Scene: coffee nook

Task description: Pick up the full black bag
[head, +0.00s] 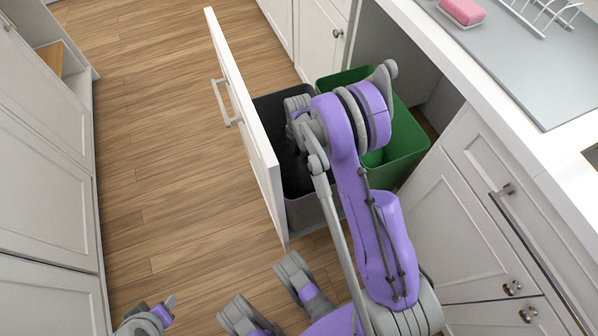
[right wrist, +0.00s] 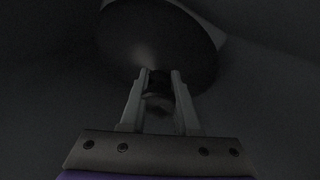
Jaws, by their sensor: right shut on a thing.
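The black bag (head: 292,172) sits in the grey bin (head: 305,213) of the pulled-out drawer, partly hidden by my right arm. My right gripper (right wrist: 160,84) reaches down into this bin and is shut on the bag. In the right wrist view its two fingers are close together against a dark rounded mass, and the picture is very dim. In the head view my right arm and wrist hide the fingers. A part of my left gripper (head: 158,314) shows at the lower left, away from the bin; its jaws are not clear.
A green bin (head: 408,150) stands beside the grey bin. The white drawer front (head: 247,125) with its handle stands on the left. The counter (head: 500,125) edge and cabinets lie to the right. Wood floor (head: 165,150) is clear left of the drawer.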

